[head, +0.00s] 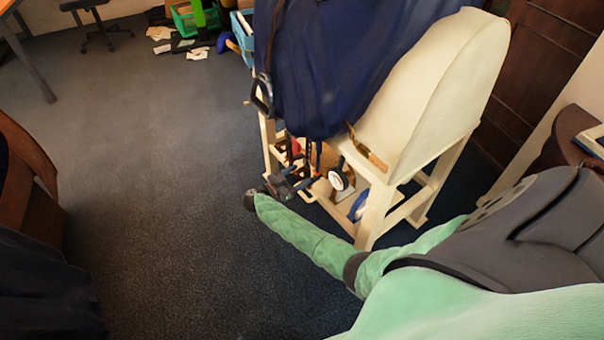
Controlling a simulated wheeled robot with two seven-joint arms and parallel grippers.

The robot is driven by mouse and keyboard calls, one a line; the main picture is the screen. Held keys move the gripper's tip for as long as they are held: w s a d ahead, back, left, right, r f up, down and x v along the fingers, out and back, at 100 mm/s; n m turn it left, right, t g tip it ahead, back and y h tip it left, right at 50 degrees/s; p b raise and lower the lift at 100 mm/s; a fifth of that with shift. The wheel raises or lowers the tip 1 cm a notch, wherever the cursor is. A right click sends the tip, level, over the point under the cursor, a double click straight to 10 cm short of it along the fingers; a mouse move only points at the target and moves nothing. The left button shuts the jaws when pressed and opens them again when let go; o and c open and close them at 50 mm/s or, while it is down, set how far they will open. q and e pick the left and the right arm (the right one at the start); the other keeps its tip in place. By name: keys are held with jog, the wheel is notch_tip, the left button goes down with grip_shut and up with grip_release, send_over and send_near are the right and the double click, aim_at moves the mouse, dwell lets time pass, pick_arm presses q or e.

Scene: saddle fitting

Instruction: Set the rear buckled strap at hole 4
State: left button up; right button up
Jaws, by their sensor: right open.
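A dark blue cover (335,65) drapes over a cream saddle stand (440,85). A brown strap end (368,150) shows at the cover's lower right edge, against the stand. Dark straps (308,158) hang below the cover between the stand's legs. I cannot tell which is the rear buckled strap, and its buckle and holes are too small to make out. My right gripper (293,183) is open, low beside the stand's left side, near the hanging straps; I cannot tell whether it touches them. My left gripper is not in view.
A dark ring-shaped piece (262,95) hangs at the cover's left. Small items, including a white round one (337,180), sit on the stand's lower shelf. Crates (190,20) stand at the back. A wooden chair (25,180) is at left. Carpet (150,150) between is clear.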

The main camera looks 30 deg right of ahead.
aim_at(307, 159)
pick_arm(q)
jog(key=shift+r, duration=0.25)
pick_arm(e)
jog(key=shift+d, duration=1.15)
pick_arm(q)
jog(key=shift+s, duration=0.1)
pick_arm(e)
jog(key=c, duration=1.4)
jog(key=shift+o, duration=0.2)
jog(key=r+p, duration=0.2)
jog(key=p, duration=0.1)
jog(key=r+p, duration=0.1)
jog(key=p, duration=0.1)
jog(key=shift+w+r, duration=0.35)
jog(key=shift+r, duration=0.05)
jog(key=shift+s+r+p, duration=0.1)
jog(key=shift+r+p, duration=0.4)
jog(key=shift+p, duration=0.35)
jog(key=shift+r+p, duration=0.75)
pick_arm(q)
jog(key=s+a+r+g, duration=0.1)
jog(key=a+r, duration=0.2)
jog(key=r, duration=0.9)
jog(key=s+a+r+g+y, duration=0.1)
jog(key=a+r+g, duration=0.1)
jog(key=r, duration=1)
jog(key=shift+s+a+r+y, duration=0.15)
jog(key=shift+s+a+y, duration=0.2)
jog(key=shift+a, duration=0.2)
